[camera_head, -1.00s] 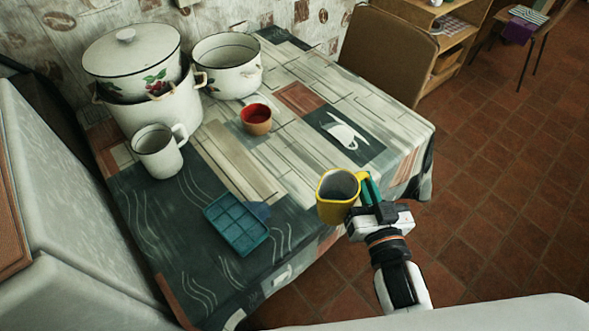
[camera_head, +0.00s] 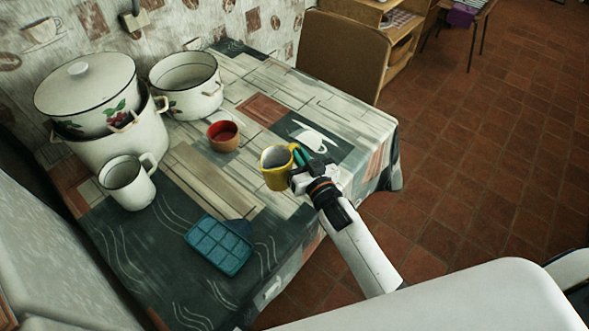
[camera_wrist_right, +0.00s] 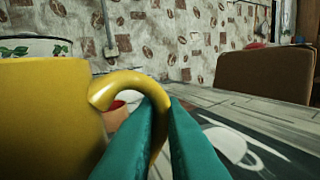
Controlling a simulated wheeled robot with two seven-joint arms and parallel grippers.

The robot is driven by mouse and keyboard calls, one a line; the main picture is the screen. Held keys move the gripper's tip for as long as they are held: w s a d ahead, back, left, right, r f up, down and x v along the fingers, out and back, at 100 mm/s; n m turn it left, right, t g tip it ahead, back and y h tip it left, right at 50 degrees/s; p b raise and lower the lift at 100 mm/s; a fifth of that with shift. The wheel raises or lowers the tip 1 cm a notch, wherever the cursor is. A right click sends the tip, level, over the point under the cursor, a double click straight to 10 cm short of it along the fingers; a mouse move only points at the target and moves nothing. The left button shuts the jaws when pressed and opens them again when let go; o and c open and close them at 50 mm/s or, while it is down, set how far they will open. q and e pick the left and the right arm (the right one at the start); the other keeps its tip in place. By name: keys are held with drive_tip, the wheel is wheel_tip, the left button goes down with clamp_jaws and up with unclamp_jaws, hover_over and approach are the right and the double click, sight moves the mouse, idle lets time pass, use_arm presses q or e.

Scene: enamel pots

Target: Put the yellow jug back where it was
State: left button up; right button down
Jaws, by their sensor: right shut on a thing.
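The yellow jug (camera_head: 274,176) is upright in my right gripper (camera_head: 303,160), over the right part of the table in the head view. In the right wrist view the jug (camera_wrist_right: 45,115) fills the left side, and its curved handle (camera_wrist_right: 130,83) passes between the two teal fingers (camera_wrist_right: 162,125). The fingers are shut on the handle. I cannot tell whether the jug's base touches the tablecloth (camera_head: 200,175) or hangs just above it. My left gripper is not in view.
A red-lined orange cup (camera_head: 223,137) stands behind and left of the jug. A white mug (camera_head: 127,183), a lidded pot (camera_head: 95,120), an open pot (camera_head: 187,90) and a teal ice tray (camera_head: 218,247) stand farther left. A brown chair (camera_head: 342,55) is behind the table.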

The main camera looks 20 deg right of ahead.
drive_tip(key=shift+f+b, duration=0.3)
drive_tip(key=shift+f, duration=2)
drive_tip(key=shift+f, duration=0.1)
drive_tip(key=c, duration=1.5)
unclamp_jaws()
drive_tip(key=shift+f, duration=0.1)
drive_tip(key=shift+r, duration=0.25)
drive_tip(key=s, duration=0.4)
drive_tip(key=s+d, duration=0.1)
drive_tip(key=s, duration=0.3)
drive_tip(key=s+d, duration=0.1)
drive_tip(key=s, duration=0.3)
drive_tip(key=shift+b, duration=0.35)
drive_tip(key=shift+w+f, duration=0.1)
